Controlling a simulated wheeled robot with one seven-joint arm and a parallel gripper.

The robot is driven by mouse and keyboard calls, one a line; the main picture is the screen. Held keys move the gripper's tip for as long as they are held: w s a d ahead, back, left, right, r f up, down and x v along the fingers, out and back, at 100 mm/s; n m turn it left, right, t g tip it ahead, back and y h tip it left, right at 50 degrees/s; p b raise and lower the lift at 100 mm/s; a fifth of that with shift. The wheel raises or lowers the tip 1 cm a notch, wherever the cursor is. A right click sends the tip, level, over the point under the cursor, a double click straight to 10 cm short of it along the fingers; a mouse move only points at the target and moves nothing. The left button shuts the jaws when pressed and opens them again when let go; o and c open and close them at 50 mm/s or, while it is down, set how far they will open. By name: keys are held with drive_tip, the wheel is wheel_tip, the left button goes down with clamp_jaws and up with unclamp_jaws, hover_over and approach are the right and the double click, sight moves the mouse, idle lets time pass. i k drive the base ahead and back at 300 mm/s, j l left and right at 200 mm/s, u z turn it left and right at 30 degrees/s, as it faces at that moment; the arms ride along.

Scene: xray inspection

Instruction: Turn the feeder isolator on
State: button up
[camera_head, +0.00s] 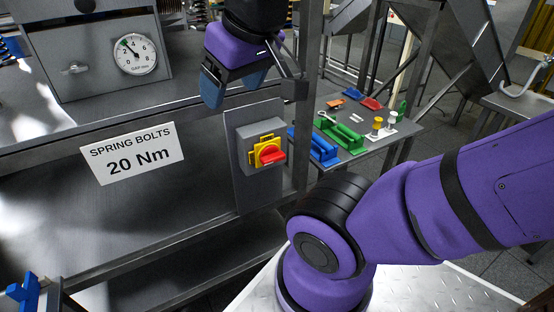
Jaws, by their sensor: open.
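My gripper (229,91) hangs above and to the left of the isolator, fingers pointing down. Its blue-grey fingers are apart, with nothing seen between them. It does not appear to touch the isolator.
A round dial gauge (135,54) sits on a metal panel at upper left. A sign (131,153) reads "SPRING BOLTS 20 Nm". A side table (405,131) behind holds blue and green trays and small parts. A metal frame post (312,90) stands close right of the isolator.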

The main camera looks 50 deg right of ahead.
sight(271, 154)
drive_tip(key=z, duration=0.7)
drive_tip(key=k+l+z, duration=0.1)
drive_tip(key=k+z, duration=0.15)
drive_tip(key=k, duration=0.25)
drive_tip(key=k+l+z, duration=0.3)
drive_tip(key=k, duration=0.25)
